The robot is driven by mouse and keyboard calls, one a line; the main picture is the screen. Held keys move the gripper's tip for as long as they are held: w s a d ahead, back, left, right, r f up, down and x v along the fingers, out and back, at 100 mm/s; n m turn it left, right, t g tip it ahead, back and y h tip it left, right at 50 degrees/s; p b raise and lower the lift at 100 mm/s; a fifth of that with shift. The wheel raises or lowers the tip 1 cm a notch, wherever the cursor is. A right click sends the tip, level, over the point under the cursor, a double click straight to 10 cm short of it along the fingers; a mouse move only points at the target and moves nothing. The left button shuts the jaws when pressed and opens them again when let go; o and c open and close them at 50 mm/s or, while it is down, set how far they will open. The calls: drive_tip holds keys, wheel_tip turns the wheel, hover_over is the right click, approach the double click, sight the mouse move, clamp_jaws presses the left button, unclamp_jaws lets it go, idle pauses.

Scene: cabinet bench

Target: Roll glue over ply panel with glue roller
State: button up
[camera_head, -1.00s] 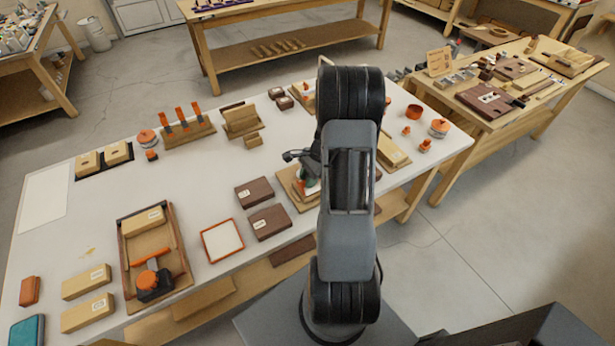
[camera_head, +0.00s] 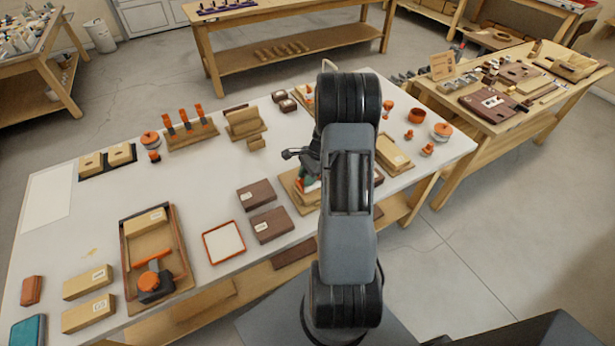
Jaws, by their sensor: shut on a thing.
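My gripper (camera_head: 308,173) is over the middle of the white bench, partly hidden behind my arm. I cannot tell whether the roller touches the panel. Any glue on the panel is too small to make out.
Dark brown blocks (camera_head: 270,226) and an orange-rimmed white tray (camera_head: 223,242) lie left of the board. A wooden tray (camera_head: 181,268) holds a block and an orange-and-black tool. Orange-handled tools stand in a rack (camera_head: 190,137) behind. The bench's left centre (camera_head: 190,190) is clear.

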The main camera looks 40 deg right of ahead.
drive_tip(key=shift+s, duration=0.15)
drive_tip(key=shift+s+a+f, duration=0.1)
drive_tip(key=shift+s+a, duration=0.1)
drive_tip(key=shift+s, duration=0.9)
drive_tip(key=shift+w, duration=0.1)
drive_tip(key=shift+w+d, duration=0.15)
drive_tip(key=shift+w, duration=1)
drive_tip(key=shift+d, duration=0.1)
drive_tip(key=shift+d, duration=0.1)
drive_tip(key=shift+s+d, duration=0.2)
drive_tip(key=shift+d, duration=1.15)
